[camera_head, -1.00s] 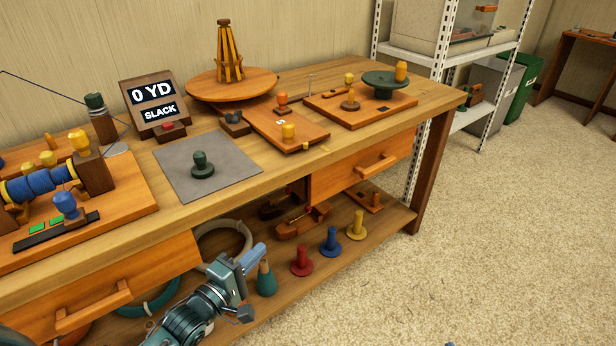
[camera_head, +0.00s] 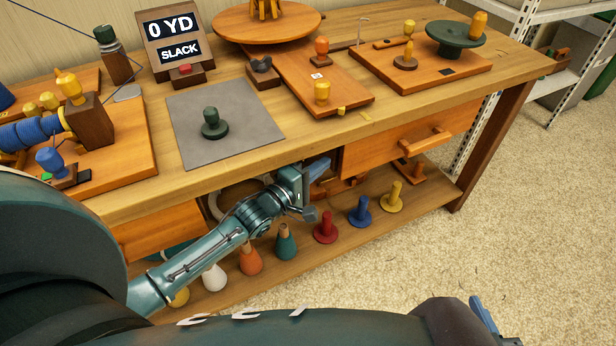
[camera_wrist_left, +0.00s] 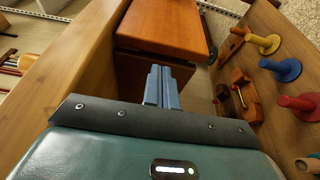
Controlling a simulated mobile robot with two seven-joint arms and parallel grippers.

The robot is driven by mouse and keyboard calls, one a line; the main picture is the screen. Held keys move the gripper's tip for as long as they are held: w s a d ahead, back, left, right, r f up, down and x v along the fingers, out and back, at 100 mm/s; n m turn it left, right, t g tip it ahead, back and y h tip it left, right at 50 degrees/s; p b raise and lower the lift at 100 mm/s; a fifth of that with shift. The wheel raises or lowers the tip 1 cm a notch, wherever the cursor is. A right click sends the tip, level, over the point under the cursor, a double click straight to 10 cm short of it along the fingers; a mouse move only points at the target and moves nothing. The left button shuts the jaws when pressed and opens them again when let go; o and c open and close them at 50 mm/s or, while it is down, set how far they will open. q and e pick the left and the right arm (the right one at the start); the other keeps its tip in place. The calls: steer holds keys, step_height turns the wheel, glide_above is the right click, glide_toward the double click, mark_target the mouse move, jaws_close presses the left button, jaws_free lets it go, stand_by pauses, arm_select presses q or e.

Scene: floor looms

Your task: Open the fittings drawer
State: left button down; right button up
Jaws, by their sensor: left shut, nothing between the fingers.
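A drawer with an orange wooden front (camera_head: 385,146) sits under the right part of the bench, its bar handle (camera_head: 428,142) facing out. A second orange drawer front (camera_head: 155,230) is at left, partly hidden by my arm. No label shows on either drawer. My left gripper (camera_head: 318,167) is shut and empty, just left of the right drawer and below the bench edge. In the left wrist view its blue fingers (camera_wrist_left: 161,88) are together and point toward that drawer's orange wood (camera_wrist_left: 165,25); contact is unclear. My right gripper (camera_head: 484,316) shows only a blue tip at lower right.
The lower shelf (camera_head: 300,262) holds red (camera_head: 325,228), blue (camera_head: 360,212) and yellow (camera_head: 392,198) pegs and several cones. The bench top (camera_head: 330,138) overhangs my left gripper. Carpet (camera_head: 530,240) in front and right is clear.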

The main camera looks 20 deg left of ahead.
arm_select(q)
steer(key=shift+b+x, duration=0.3)
steer(key=shift+x, duration=1.45)
arm_select(e)
steer(key=shift+w+a+f, duration=0.1)
steer(key=shift+w+f, duration=0.1)
steer(key=shift+f, duration=0.15)
arm_select(q)
steer(key=shift+s, duration=0.1)
arm_select(e)
steer(key=shift+r, duration=0.1)
